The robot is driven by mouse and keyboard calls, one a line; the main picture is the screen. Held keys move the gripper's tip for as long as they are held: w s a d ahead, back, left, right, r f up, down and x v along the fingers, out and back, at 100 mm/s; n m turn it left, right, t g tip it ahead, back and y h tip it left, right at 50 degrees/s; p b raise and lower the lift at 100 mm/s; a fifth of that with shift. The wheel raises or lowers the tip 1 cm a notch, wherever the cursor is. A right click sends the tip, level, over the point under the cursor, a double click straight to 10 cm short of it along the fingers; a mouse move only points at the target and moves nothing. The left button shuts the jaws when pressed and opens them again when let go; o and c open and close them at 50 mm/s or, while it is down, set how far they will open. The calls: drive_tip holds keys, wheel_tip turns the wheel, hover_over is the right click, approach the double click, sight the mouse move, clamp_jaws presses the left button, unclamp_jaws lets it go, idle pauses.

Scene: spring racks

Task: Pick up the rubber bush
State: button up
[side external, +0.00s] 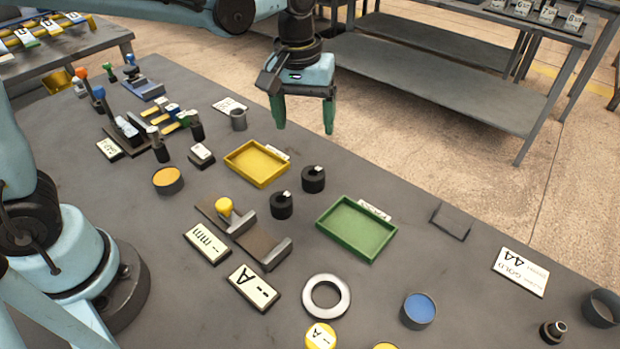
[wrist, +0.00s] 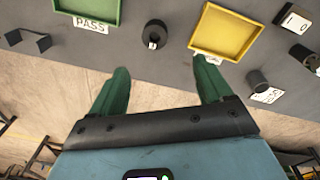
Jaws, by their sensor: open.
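Two short black cylinders that look like rubber bushes stand on the grey bench between the yellow and green trays: a nearer bush (side external: 281,206) and a farther bush (side external: 313,180). Each has a small pale piece at its top. I cannot tell them apart by kind. One black bush (wrist: 154,34) shows in the wrist view, ahead of my fingers. My gripper (side external: 304,130) has green fingers, spread apart and empty. It hangs above the bench's far edge, clear of both bushes. The fingers also show in the wrist view (wrist: 162,66), with nothing between them.
The yellow tray (side external: 231,160) and green tray (side external: 323,224) flank the bushes. A grey cup (side external: 238,120) stands behind the yellow tray. A gauge with a yellow knob (side external: 224,207), a metal ring (side external: 308,298) and a blue-topped tin (side external: 418,311) stand nearer.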

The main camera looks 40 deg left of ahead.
sight(313, 173)
drive_tip(key=shift+n+g, duration=0.4)
drive_tip(key=f, duration=0.9)
drive_tip(key=w+d+f, duration=0.1)
drive_tip(key=f, duration=0.3)
drive_tip(key=shift+d+f, duration=0.1)
drive_tip(key=shift+f, duration=0.1)
drive_tip(key=shift+c, duration=0.3)
drive_tip(key=c, duration=1.1)
drive_tip(key=shift+r, duration=0.1)
